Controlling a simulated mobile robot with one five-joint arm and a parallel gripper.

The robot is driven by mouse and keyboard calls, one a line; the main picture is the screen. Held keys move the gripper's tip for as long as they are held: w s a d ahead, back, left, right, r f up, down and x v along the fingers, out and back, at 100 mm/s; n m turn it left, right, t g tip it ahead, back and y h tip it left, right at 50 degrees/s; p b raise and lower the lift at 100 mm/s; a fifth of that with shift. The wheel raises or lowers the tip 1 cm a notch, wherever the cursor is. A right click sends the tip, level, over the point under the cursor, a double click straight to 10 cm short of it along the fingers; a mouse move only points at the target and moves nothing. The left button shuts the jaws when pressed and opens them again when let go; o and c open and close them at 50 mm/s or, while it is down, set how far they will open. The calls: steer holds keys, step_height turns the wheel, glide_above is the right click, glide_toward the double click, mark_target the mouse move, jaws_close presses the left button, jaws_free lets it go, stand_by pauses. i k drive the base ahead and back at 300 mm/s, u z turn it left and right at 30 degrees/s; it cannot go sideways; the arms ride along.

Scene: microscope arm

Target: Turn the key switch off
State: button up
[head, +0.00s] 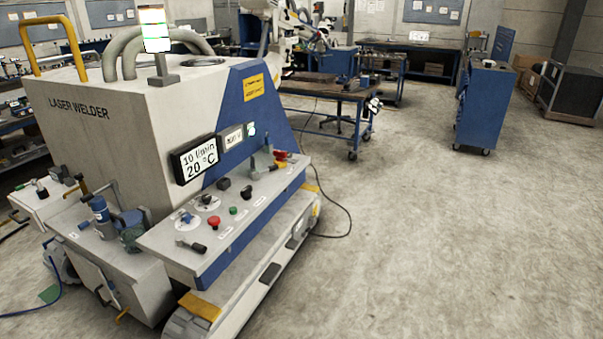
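The laser welder (110,130), a large white and blue machine, fills the left side of the head view. Its sloping control panel (262,203) faces right. Two round pale plates sit near the panel's front end. One carries a blue control (186,217), the other a dark knob (207,200). A black-handled lever (192,246) lies at the near corner. A red mushroom button (214,222) and a green button (233,210) are beside them. Which control is the key switch, and how it is turned, is too small to tell. My gripper is not in view.
A display (195,158) reading 10 l/min and 20 °C stands above the panel. A yellow-tipped base ledge (250,270) juts out below it. A dark cable (345,222) lies on the floor. A blue cabinet (485,105) stands far right. The floor (430,240) at right is clear.

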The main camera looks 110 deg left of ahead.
mark_target(254, 176)
steer(key=z, duration=0.1)
steer(key=i, duration=0.45)
steer(key=u, duration=4.6)
steer(key=i, duration=1.05)
